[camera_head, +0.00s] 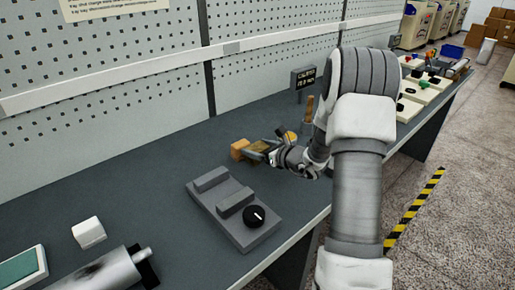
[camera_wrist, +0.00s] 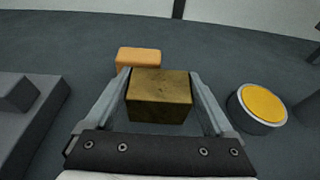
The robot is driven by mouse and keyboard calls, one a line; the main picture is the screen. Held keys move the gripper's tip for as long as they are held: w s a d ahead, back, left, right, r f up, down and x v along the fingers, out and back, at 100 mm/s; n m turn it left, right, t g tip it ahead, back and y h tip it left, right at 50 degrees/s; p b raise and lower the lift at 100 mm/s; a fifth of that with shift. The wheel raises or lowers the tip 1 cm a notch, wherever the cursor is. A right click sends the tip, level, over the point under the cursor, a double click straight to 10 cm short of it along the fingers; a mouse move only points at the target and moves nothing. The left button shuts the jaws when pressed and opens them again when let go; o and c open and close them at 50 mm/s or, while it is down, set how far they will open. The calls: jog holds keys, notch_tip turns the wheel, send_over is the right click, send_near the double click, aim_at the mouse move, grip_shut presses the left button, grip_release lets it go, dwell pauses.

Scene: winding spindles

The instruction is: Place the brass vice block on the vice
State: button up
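The brass vice block (camera_wrist: 159,97) is a dull gold block between the two fingertips of my gripper (camera_wrist: 160,84) in the wrist view. A finger lies against each side, and the gripper looks shut on it. In the head view my gripper (camera_head: 262,152) is low over the bench, behind the vice; the block is small and partly covered there. Any gap under it is hard to tell. The vice (camera_head: 222,215) is a grey base with two raised jaws and a black knob, in front of the gripper. Part of it shows at the left of the wrist view (camera_wrist: 30,115).
An orange block (camera_head: 238,150) sits just beyond the brass block. A round tin with a yellow top (camera_wrist: 262,104) stands on the other side from the vice. A small sign (camera_head: 304,78) stands behind. A white block (camera_head: 88,232) and a metal cylinder (camera_head: 100,273) lie front left.

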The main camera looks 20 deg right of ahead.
jog(key=shift+o, duration=0.7)
jog(key=shift+r, duration=0.1)
